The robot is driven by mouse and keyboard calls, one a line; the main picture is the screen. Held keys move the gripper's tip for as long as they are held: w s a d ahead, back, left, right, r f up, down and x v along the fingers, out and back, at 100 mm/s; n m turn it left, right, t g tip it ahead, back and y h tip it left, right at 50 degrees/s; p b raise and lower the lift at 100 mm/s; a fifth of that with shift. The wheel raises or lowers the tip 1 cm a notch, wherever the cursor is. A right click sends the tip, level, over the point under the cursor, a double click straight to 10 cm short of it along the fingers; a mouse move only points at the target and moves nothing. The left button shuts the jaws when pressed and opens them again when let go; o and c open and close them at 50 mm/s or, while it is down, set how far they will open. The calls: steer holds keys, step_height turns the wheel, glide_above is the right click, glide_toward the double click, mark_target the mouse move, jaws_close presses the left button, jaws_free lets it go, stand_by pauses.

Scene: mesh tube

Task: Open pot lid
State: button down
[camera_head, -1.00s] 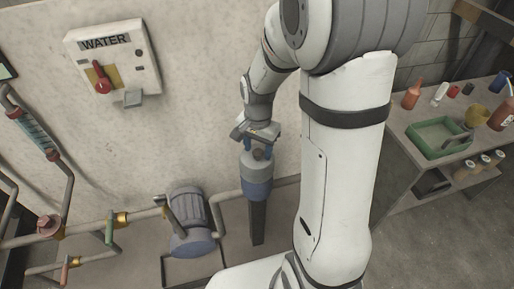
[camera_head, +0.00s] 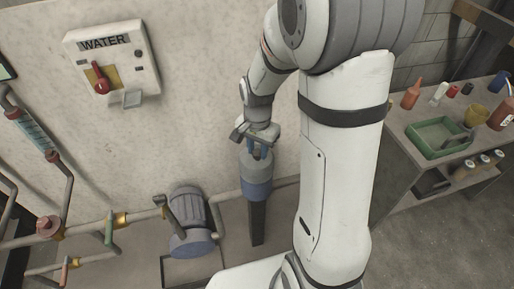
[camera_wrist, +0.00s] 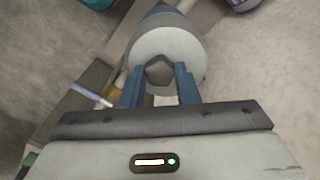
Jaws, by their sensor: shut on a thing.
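The pot (camera_head: 256,190) is an upright blue-grey cylinder on a dark post, left of my arm in the head view. Its pale grey round lid (camera_wrist: 148,50) carries a dark hexagonal knob (camera_wrist: 160,71) in the wrist view. My gripper (camera_head: 258,154) is above the pot, pointing down. Its two blue fingers (camera_wrist: 160,84) are shut on the knob, one on each side. The lid sits on the pot, and I see no gap. The knob is mostly hidden by the fingers in the head view.
A blue pump (camera_head: 192,225) and pipes (camera_head: 140,216) stand left of the pot. A WATER switch box (camera_head: 112,65) hangs on the wall behind. A table (camera_head: 408,118) with a green tray (camera_head: 437,148) and bottles is at the right.

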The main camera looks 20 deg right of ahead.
steer(key=shift+r, duration=0.1)
steer(key=w+r+g+p, duration=0.1)
steer(key=p, duration=0.3)
steer(key=shift+w+r+g, duration=0.25)
steer(key=shift+r+g, duration=0.05)
steer(key=shift+g, duration=0.1)
steer(key=w+g+p, duration=0.1)
steer(key=p, duration=0.1)
steer(key=w+r+g+p, duration=0.1)
steer(key=p, duration=0.1)
steer(key=w+g+p, duration=0.1)
steer(key=w+g, duration=0.1)
steer(key=shift+r+p, duration=0.25)
steer(key=shift+p, duration=0.15)
steer(key=shift+w+g+p, duration=1)
steer(key=shift+w+g, duration=0.9)
steer(key=c, duration=1.1)
jaws_free()
